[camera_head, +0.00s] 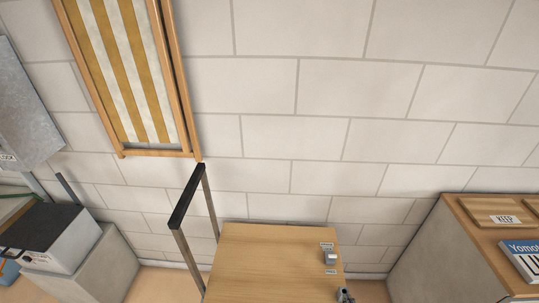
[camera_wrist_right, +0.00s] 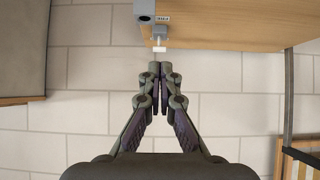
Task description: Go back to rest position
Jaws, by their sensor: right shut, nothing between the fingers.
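My right gripper (camera_wrist_right: 160,80) is shut and empty in the right wrist view, its two fingertips together. They are just short of a small grey device with a white tab (camera_wrist_right: 159,48) on the edge of a wooden top, with a gap between. In the head view, a small dark part at the bottom edge (camera_head: 344,296) seems to be the tip of this gripper; the rest is out of frame. My left gripper is in neither view.
A wooden cart top (camera_head: 265,262) with a dark handle (camera_head: 187,196) bears a small labelled switch (camera_head: 330,257). A cabinet (camera_head: 430,250) with a KEEP tray stands right, a grey block with a box (camera_head: 62,236) left. A folded striped deckchair (camera_head: 130,75) hangs on the wall.

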